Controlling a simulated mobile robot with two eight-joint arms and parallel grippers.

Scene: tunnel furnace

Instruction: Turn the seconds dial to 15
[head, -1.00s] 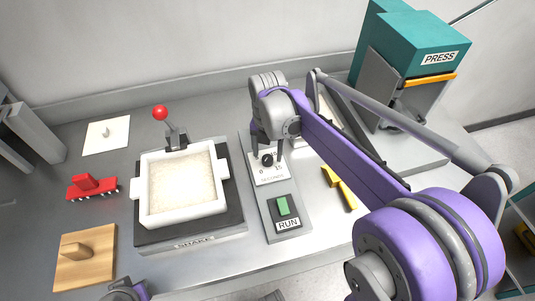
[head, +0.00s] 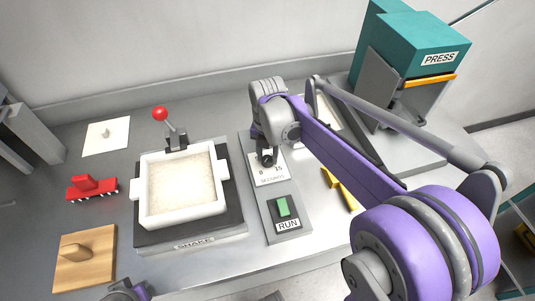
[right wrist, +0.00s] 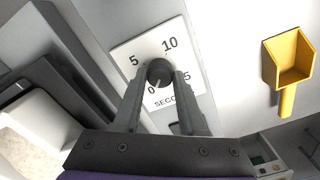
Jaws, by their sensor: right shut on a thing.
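The seconds dial is a dark round knob (right wrist: 159,71) on a white scale plate (right wrist: 135,58) marked 0, 5, 10 and 15. In the right wrist view the white mark on the knob points down-left, toward the 0. My right gripper (right wrist: 160,78) is shut on the knob, one finger on each side. In the head view the right gripper (head: 267,156) is over the top of the seconds plate (head: 268,177) and hides part of the scale. Only a bit of my left arm shows at the bottom edge; its fingers are out of sight.
A green RUN button (head: 283,206) sits just in front of the dial on the same panel. Left of it stands a white tray (head: 223,190) of pale grains on the shaker. A yellow scoop (head: 346,195) lies right of the panel. A teal press (head: 425,45) stands at the back right.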

